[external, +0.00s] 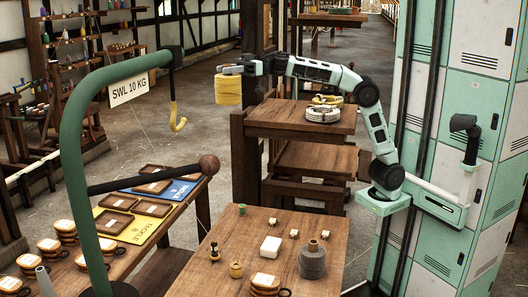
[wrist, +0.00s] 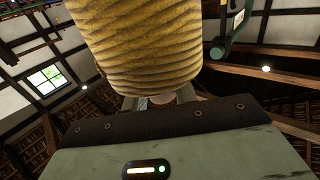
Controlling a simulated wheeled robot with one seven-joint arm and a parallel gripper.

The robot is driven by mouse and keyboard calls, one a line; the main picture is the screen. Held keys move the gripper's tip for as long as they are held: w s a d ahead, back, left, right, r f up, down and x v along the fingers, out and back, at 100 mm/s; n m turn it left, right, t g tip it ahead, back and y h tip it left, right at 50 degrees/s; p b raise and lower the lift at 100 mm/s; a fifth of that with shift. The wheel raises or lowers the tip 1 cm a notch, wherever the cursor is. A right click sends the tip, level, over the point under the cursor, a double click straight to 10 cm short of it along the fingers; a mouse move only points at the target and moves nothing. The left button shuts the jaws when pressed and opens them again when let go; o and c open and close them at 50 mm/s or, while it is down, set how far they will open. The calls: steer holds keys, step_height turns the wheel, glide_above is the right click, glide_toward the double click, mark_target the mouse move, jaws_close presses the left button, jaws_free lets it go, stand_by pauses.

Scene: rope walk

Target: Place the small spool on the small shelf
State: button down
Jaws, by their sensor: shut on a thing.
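My gripper (external: 232,70) is shut on a yellow rope-wound spool (external: 229,91) and holds it in the air, to the left of a wooden shelf stand. In the wrist view the spool (wrist: 135,45) fills the top middle, with its ribbed winding close to the fingers; the fingertips are mostly hidden behind my gripper's body. The stand has an upper board (external: 285,125) bearing rope coils (external: 323,110) and a lower board (external: 315,160) that looks bare. I cannot tell which board is the small shelf.
A green post with a hook (external: 178,122) stands at left, near a bench with trays (external: 118,202). Pale green lockers (external: 480,60) stand at right.

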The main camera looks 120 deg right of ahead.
steer(key=s+d+f+p, duration=0.3)
steer(key=s+d+p, duration=1.1)
steer(key=d+p, duration=0.2)
steer(key=s+d+r+h+p, duration=0.1)
steer(key=s+r+p, duration=0.1)
steer(key=s+p, duration=0.7)
steer(key=s+r+p, duration=0.3)
steer(key=s+p, duration=0.4)
steer(key=s, duration=0.3)
step_height(320, 180, down, 16)
steer(key=p, duration=0.1)
steer(key=shift+m, duration=0.4)
steer(key=shift+d+f, duration=0.1)
